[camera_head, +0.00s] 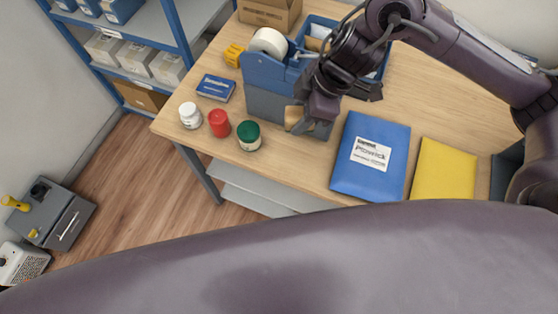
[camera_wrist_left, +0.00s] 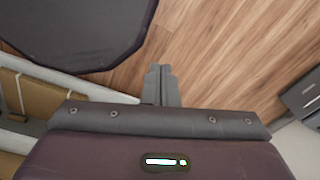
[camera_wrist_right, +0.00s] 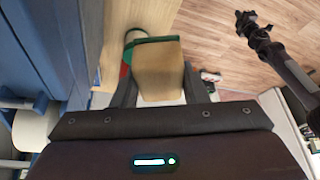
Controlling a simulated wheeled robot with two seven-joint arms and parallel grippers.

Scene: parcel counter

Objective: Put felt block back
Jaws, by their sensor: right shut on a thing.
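The felt block (camera_wrist_right: 158,72) is a tan block with a dark green strip along its far edge in the right wrist view. My right gripper (camera_wrist_right: 160,88) is shut on it, with one finger on each side. In the head view the block (camera_head: 294,117) shows as a small tan piece beside my right gripper (camera_head: 304,118), in front of the blue-grey tape dispenser (camera_head: 263,76). I cannot tell if the block touches the dispenser or counter. My left gripper (camera_wrist_left: 162,84) has its fingers together, empty, over the wooden floor; it is hidden in the head view.
A white jar (camera_head: 190,116), a red-lidded jar (camera_head: 219,124) and a green-lidded jar (camera_head: 249,135) stand near the counter's front left edge. A blue box (camera_head: 216,88) lies behind them. A blue mailer (camera_head: 386,137) and yellow mailer (camera_head: 443,171) lie right of the gripper.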

